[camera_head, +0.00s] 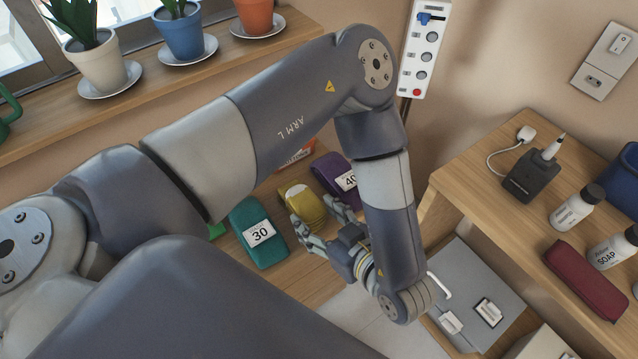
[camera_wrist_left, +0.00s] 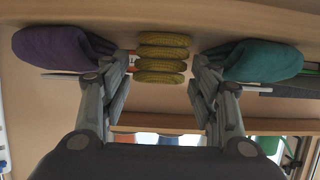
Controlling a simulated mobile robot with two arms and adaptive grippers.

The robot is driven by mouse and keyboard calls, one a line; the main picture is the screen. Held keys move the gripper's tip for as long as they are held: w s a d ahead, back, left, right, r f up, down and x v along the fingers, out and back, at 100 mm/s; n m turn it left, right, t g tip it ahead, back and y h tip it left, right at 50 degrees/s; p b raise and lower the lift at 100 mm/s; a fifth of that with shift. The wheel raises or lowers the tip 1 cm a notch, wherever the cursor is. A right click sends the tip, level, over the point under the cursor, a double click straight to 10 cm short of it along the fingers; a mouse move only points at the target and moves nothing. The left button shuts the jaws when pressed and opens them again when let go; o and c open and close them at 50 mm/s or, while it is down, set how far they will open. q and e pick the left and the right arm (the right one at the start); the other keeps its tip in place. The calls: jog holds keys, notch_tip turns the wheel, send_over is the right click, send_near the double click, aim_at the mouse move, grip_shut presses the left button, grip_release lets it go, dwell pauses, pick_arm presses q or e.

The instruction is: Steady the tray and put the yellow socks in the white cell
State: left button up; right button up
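The yellow socks (camera_head: 301,203) form a ribbed, stacked bundle on the wooden surface. In the left wrist view, the socks (camera_wrist_left: 163,58) sit between the two fingers of my left gripper (camera_wrist_left: 163,65). In the head view, my left gripper (camera_head: 316,221) is at the near side of the socks. It is open, with a finger on either side and a narrow gap to the bundle; no firm contact shows. I cannot make out the tray or its white cell; my left arm covers much of the head view. My right gripper is not in view.
A teal bundle (camera_head: 259,233) marked 30 and a purple bundle (camera_head: 336,176) marked 40 lie close on either side. An orange-and-white item (camera_head: 297,156) is behind. A wooden shelf (camera_head: 560,180) with bottles and a red case (camera_head: 586,279) stands at right. Potted plants line the sill.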

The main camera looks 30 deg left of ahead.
pick_arm(q)
jog(key=shift+o, duration=0.3)
jog(key=shift+d, duration=0.1)
jog(key=v, duration=1.2)
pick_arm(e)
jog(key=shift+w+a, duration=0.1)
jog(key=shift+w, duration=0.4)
